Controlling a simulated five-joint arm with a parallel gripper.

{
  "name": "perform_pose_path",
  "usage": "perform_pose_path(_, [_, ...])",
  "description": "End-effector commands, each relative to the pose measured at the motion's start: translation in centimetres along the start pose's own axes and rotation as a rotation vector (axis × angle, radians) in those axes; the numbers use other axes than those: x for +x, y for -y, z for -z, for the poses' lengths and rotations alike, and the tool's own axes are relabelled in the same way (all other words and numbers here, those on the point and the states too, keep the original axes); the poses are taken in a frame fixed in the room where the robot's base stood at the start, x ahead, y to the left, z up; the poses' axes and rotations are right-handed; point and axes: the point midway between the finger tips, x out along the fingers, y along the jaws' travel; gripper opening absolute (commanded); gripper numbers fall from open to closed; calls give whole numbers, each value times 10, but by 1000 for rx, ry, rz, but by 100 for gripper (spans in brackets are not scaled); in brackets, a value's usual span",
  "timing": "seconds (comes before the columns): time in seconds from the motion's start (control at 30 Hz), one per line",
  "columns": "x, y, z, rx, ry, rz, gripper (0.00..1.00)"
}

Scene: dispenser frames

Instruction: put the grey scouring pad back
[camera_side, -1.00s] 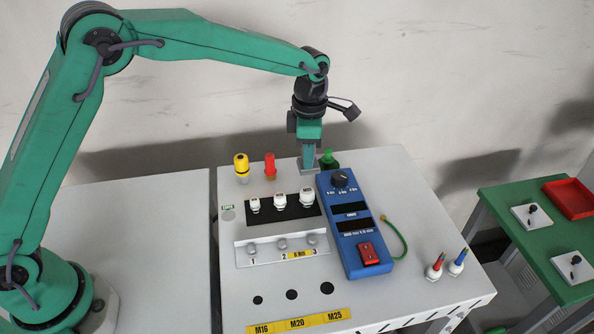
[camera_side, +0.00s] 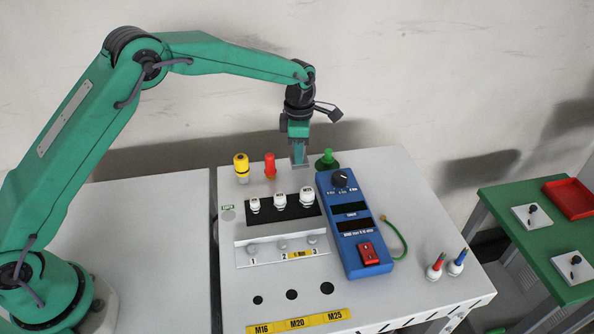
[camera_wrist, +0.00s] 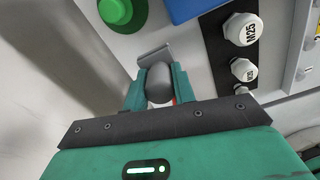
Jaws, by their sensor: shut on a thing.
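My gripper (camera_side: 299,160) is over the back of the light grey bench, between the red knob and the green knob. In the wrist view my gripper (camera_wrist: 159,88) has its two green fingers closed on a grey piece, taken as the grey scouring pad (camera_wrist: 158,80). It shows a rounded grey body between the fingers and a flat grey plate beyond them. In the side view the pad (camera_side: 300,165) is a small grey edge under the fingertips. Whether it touches the bench I cannot tell.
The red knob (camera_side: 270,165) and yellow knob (camera_side: 241,167) stand left of my gripper. The green knob (camera_side: 327,158) stands close on the right. The blue meter box (camera_side: 353,225) and white-capped glands (camera_side: 280,200) lie in front. The bench front holds several dark holes.

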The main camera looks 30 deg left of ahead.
Motion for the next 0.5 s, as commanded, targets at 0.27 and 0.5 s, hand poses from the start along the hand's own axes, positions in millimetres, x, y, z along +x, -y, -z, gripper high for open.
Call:
perform_pose_path(0.27, [29, 0, 0, 0, 0, 0, 1])
perform_pose_path(0.5, [31, 0, 0, 0, 0, 0, 1])
